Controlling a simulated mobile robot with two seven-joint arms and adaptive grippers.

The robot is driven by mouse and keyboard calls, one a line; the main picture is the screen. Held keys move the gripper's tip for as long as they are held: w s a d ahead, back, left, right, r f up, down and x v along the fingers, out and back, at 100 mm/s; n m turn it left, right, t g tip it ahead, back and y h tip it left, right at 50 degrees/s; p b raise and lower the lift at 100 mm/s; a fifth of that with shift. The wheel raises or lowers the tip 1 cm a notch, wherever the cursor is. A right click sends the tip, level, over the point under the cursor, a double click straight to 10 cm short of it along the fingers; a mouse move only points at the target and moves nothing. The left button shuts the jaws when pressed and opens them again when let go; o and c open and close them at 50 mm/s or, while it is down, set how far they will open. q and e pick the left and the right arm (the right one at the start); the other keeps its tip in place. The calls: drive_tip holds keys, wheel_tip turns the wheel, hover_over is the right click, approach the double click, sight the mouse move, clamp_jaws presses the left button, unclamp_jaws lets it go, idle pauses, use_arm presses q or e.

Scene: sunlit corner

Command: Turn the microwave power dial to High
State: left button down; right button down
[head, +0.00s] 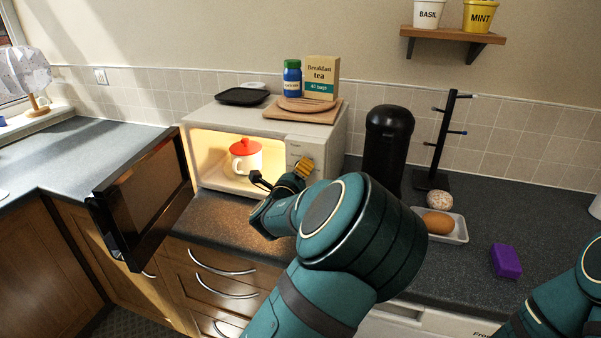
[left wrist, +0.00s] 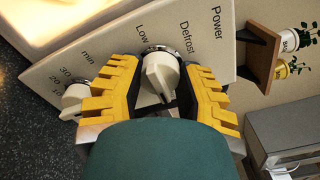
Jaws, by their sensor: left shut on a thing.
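The white microwave (head: 272,128) stands on the counter with its dark door (head: 150,198) swung wide open. Its control panel (head: 301,145) is partly hidden by my left gripper (head: 292,178) in the head view. In the left wrist view the cream power dial (left wrist: 160,75) sits under the word "Power", with "Low" and "Defrost" beside it; I see no "High" label. The yellow fingers of my left gripper (left wrist: 158,88) are on either side of this dial, shut on it. Which mark the dial points to is unclear. My right gripper is out of view.
A second dial (left wrist: 75,98) marked in minutes is close to the left finger. A white mug with a red lid (head: 246,155) stands inside the lit microwave. A black canister (head: 388,140), mug stand (head: 437,150) and egg tray (head: 452,232) are to the right.

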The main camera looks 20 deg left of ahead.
use_arm(q)
drive_tip(key=c, duration=0.5)
unclamp_jaws()
drive_tip(key=shift+w+a+r, duration=0.1)
drive_tip(key=s, duration=1.2)
drive_tip(key=shift+a, duration=0.2)
